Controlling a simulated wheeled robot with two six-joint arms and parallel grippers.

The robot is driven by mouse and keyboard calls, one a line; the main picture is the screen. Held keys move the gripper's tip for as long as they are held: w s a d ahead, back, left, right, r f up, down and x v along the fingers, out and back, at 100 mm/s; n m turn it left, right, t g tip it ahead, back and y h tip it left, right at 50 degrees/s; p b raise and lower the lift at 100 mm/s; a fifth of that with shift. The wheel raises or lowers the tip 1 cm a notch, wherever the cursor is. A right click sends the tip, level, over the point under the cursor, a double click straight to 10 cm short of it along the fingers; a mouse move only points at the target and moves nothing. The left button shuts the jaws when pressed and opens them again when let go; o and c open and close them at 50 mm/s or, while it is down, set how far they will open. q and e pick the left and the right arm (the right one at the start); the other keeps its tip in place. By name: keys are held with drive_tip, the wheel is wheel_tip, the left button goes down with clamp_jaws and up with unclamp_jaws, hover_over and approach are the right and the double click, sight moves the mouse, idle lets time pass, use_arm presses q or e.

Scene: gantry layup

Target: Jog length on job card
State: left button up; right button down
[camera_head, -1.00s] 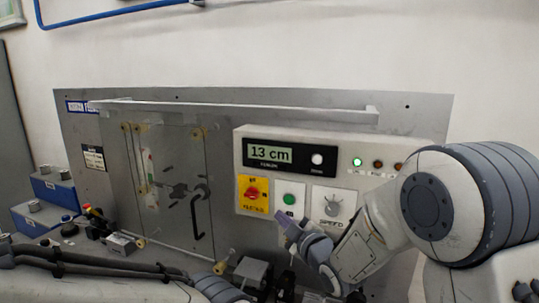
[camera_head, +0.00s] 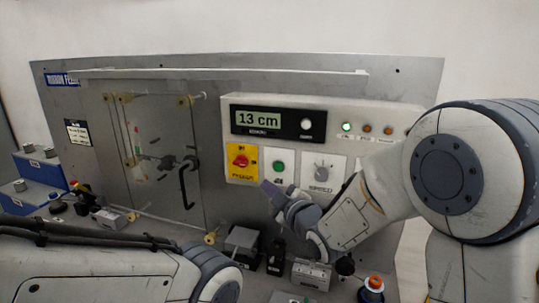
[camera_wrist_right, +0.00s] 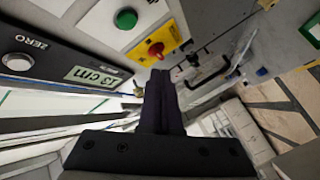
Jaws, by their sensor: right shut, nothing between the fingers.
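The display (camera_head: 258,120) on the control box reads 13 cm; it shows tilted in the right wrist view (camera_wrist_right: 95,76). A small dark notice with white text (camera_head: 82,132) is on the panel's left; I cannot read it or tell whether it is the job card. My right gripper (camera_head: 270,190) is shut and empty, in front of the control box, just below and left of the green button (camera_head: 279,167). Its dark fingers (camera_wrist_right: 161,85) show together in the right wrist view. My left arm crosses the bottom left; its gripper is not in view.
The box carries a red switch on a yellow plate (camera_head: 242,161), a grey speed knob (camera_head: 321,173), a zero button (camera_head: 306,124) and a lit green lamp (camera_head: 347,127). A clear guard door with a black handle (camera_head: 184,189) stands left. An orange-topped button (camera_head: 374,282) is low right.

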sight(278, 167)
use_arm(q)
drive_tip(key=shift+f+b, duration=0.4)
drive_tip(key=shift+f, duration=0.55)
use_arm(e)
drive_tip(key=shift+s+a+f, duration=0.1)
drive_tip(key=shift+s+a, duration=0.15)
drive_tip(key=shift+s, duration=0.6)
use_arm(q)
drive_tip(key=shift+r+p, duration=1.25)
use_arm(e)
drive_tip(key=w+d, duration=0.2)
drive_tip(key=w, duration=0.6)
drive_tip(key=shift+w+d, duration=0.25)
drive_tip(key=shift+d, duration=0.15)
drive_tip(key=shift+w, duration=0.1)
